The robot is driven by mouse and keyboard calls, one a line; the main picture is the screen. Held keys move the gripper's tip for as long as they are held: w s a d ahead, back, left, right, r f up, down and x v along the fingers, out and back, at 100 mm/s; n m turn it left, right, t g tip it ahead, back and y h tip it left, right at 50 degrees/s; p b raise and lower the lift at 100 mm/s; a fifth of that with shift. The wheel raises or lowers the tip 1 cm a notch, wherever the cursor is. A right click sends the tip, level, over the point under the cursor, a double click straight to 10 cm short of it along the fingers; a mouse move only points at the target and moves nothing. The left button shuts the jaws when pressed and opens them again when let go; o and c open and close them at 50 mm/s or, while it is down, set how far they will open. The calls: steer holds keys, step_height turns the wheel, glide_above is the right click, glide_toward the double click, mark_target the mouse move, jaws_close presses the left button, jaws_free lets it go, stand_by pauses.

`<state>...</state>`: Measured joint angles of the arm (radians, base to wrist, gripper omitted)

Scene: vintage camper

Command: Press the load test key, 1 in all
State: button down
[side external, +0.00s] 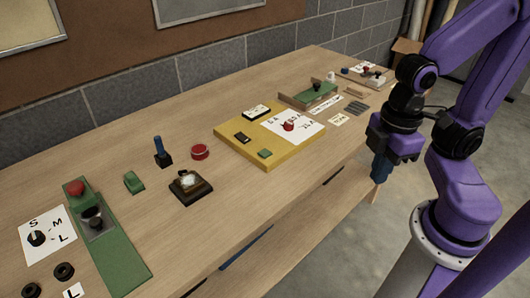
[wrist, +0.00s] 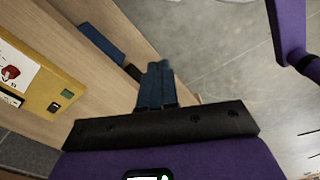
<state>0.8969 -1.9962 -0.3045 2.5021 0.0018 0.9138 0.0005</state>
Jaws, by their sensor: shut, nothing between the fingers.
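A yellow board (side external: 222,131) lies mid-table with a red pointer knob (side external: 288,126) on a white card marked with amp values. A green key (side external: 264,153) and a black switch (side external: 242,137) sit near its front edge, and a small meter-like panel (side external: 256,111) at its back. No readable lettering shows which is the load test key. The board (wrist: 42,92) and green key (wrist: 67,94) also show in the wrist view. My gripper (side external: 378,178) points down beyond the table's front edge, right of the board and apart from it. Its blue fingers (wrist: 156,66) are together and empty.
Left on the table are a green panel with a red button (side external: 76,187), a blue lever (side external: 160,151), a red round button (side external: 200,152) and a dark-based device (side external: 190,187). A green tray (side external: 308,95) and small items stand behind right.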

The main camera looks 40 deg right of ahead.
stand_by(0.8)
steer(key=w+a+f+m+t+y, duration=0.1)
steer(key=w+a+f+m+y, duration=0.15)
steer(key=w+a+m, duration=0.45)
steer(key=m+t+h, duration=0.2)
steer(key=m+t, duration=0.6)
steer(key=m, duration=0.6)
glide_above(268, 154)
step_height(268, 154, down, 3)
steer(key=shift+w+r, duration=0.1)
steer(key=shift+n, duration=0.3)
steer(key=shift+f, duration=4.4)
steer(key=shift+f, duration=0.15)
steer(key=shift+f, duration=0.3)
